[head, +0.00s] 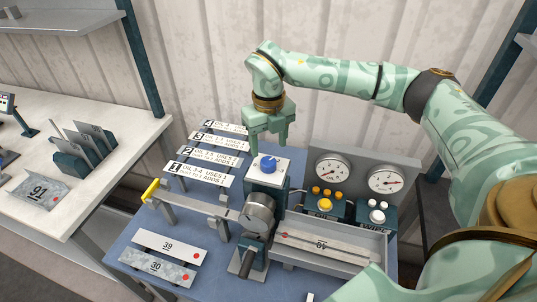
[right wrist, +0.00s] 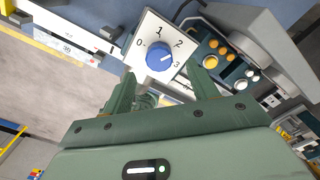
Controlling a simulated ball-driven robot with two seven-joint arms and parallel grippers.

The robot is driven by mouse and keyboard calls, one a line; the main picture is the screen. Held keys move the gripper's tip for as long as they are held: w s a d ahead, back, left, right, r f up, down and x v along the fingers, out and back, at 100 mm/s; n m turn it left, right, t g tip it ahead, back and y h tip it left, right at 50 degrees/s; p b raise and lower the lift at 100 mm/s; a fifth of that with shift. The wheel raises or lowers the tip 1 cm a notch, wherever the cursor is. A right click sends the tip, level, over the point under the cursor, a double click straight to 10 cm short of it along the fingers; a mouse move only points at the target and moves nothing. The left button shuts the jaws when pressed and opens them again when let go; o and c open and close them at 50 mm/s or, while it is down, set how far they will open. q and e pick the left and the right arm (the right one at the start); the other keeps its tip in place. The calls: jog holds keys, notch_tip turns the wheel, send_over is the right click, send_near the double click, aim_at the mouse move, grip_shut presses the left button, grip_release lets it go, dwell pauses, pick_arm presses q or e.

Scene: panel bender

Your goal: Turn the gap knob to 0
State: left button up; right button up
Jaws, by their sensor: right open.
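The blue gap knob (head: 267,165) sits on a white square plate on top of the grey bender post. In the right wrist view the knob (right wrist: 160,57) is ringed by the marks 0, 1, 2 and 3. A small light mark on the knob seems to lie on the side of 2 and 3; I cannot tell exactly which. My right gripper (head: 268,147) is open and points down just above and behind the knob. In the right wrist view its two fingers (right wrist: 160,80) are apart with nothing between them, and the knob shows beyond their tips. My left gripper is not in view.
Two round gauges (head: 333,168) and a box with yellow buttons (head: 325,206) stand right of the knob. Numbered sign strips (head: 200,175) lie to the left. A round dial (head: 259,207) and a lever (head: 247,262) are in front. A metal tray (head: 335,250) lies front right.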

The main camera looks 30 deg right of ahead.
aim_at(268, 161)
jog(key=shift+f, duration=2.4)
jog(key=shift+s+a, duration=0.1)
jog(key=c, duration=1)
